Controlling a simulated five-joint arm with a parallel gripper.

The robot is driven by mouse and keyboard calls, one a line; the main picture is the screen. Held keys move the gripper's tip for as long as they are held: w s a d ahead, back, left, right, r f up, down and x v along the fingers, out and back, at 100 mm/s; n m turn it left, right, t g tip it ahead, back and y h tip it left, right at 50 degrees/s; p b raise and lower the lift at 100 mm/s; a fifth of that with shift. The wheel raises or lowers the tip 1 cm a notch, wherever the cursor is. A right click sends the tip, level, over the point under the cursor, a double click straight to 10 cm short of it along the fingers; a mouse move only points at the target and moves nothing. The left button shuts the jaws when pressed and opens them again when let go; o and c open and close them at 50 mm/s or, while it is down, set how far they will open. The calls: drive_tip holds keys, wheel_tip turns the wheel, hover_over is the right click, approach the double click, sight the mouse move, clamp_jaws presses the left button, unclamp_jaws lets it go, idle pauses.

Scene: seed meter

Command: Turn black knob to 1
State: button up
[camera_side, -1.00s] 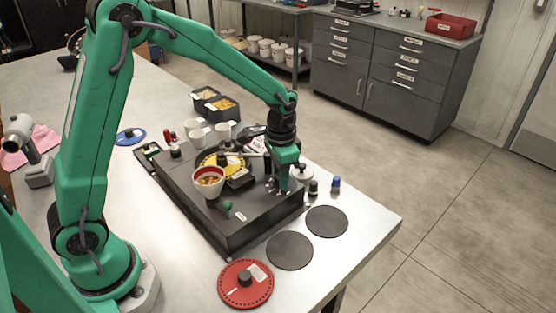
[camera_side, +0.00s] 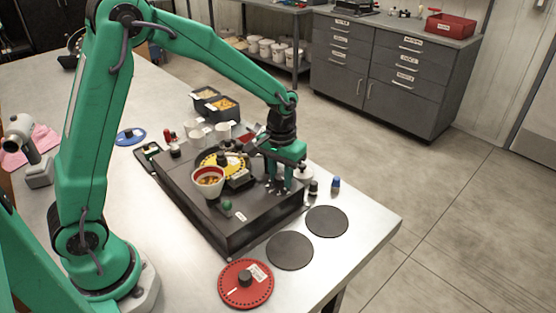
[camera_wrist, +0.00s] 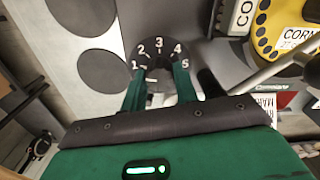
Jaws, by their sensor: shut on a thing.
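The black knob (camera_wrist: 160,82) sits between my two fingers in the wrist view, largely hidden by them. Its black dial (camera_wrist: 158,46) carries white numbers 1 to 5, with 1 at the left and 5 at the right. A small pale mark shows on the knob's left part, on the side of the 1; its exact pointing is hard to tell. My gripper (camera_wrist: 160,88) is shut on the knob. In the side view my gripper (camera_side: 279,186) reaches down to the right end of the dark meter box (camera_side: 238,235), and hides the knob there.
On the box are a yellow seed plate (camera_wrist: 270,35) and a white cup of seeds (camera_side: 208,176). A red disc (camera_side: 246,284) and two dark round pads (camera_side: 290,251) lie on the table in front. Small bottles (camera_side: 336,184) stand right of the box.

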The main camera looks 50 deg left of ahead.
sight(281, 176)
drive_tip(key=shift+w+r, duration=0.1)
drive_tip(key=shift+r, duration=0.05)
drive_tip(key=o, duration=1)
drive_tip(key=shift+c, duration=0.2)
wheel_tip(281, 176, up, 7)
drive_tip(key=shift+r, duration=0.35)
